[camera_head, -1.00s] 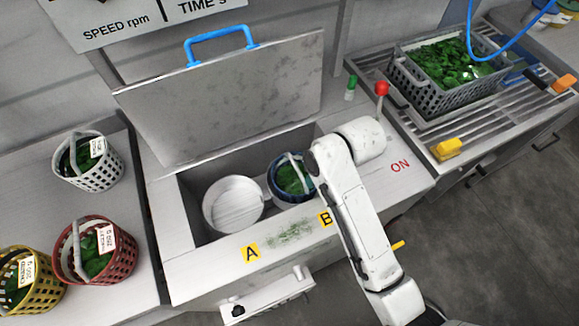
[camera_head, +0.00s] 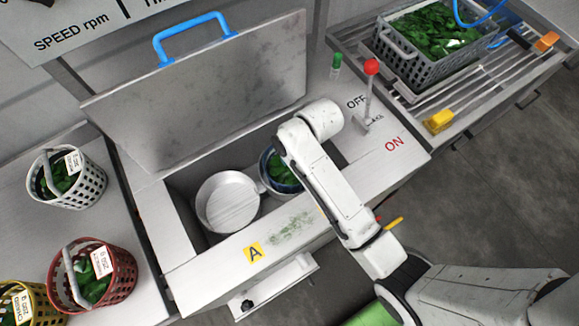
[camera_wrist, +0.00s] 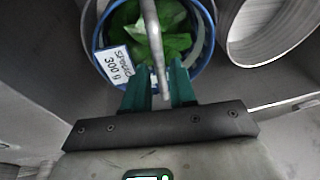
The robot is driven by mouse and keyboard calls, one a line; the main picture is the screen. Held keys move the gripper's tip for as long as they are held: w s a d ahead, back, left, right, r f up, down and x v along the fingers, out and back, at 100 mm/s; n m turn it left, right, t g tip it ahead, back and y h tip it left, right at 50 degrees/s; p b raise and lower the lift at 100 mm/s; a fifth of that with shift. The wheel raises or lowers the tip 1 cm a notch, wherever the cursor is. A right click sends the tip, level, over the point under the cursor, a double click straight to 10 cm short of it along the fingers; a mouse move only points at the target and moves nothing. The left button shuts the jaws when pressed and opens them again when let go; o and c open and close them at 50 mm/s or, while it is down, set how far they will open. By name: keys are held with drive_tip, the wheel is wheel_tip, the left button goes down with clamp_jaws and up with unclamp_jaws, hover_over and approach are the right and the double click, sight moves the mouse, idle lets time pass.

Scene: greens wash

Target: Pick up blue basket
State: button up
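The blue basket (camera_head: 265,171) holds green leaves and sits inside the open basin, to the right of a round metal drum. My arm partly covers it in the head view. In the wrist view the blue basket (camera_wrist: 205,46) shows its rim, a white label reading 300 g, and its pale handle (camera_wrist: 152,40) arching toward the camera. My gripper (camera_wrist: 158,82) is over the basket's near edge, its two green fingers on either side of the handle. The fingers look apart, with a narrow gap around the handle. In the head view my gripper is hidden behind my arm.
The metal drum (camera_head: 228,203) stands left of the basket. The basin's raised lid (camera_head: 200,95) is behind, and its front wall is close. A red-knobbed lever (camera_head: 371,68) stands right. White (camera_head: 88,185), red (camera_head: 122,275) and yellow baskets are at left; a grey crate (camera_head: 405,70) is at back right.

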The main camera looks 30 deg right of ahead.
drive_tip(key=x, duration=0.4)
clamp_jaws()
drive_tip(key=shift+w, duration=0.1)
idle(1.4)
